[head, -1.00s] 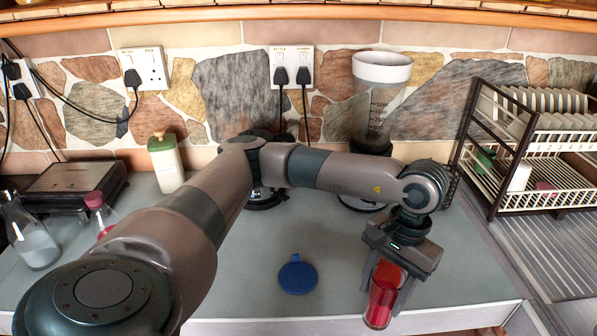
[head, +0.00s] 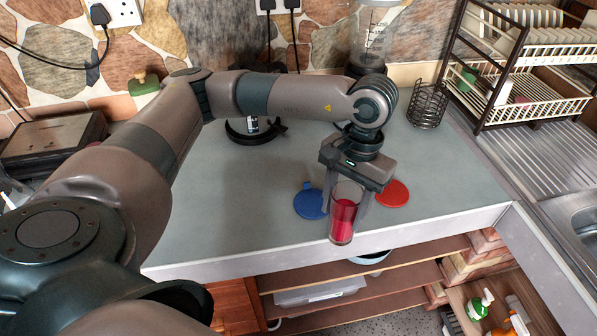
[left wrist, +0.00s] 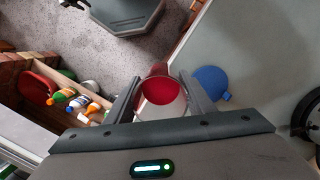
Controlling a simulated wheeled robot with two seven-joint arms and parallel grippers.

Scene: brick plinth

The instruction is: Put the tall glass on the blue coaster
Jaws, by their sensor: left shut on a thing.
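The tall glass (head: 343,220) is clear with a red drink inside. My left gripper (head: 347,203) is shut on it from above, and the glass is upright. Its base overlaps the counter's front edge in the head view, so it looks held above the counter. The blue coaster (head: 309,204) lies flat on the counter just left of the glass, partly behind a finger. In the left wrist view the glass (left wrist: 162,92) is between the fingers and the blue coaster (left wrist: 211,82) is to its right, apart from it. My right gripper is not in view.
A red coaster (head: 393,193) lies right of the gripper. A wire holder (head: 428,105) and a dish rack (head: 530,95) stand at the back right, beside the sink (head: 583,230). The counter (head: 240,200) left of the blue coaster is clear. Open shelves are below.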

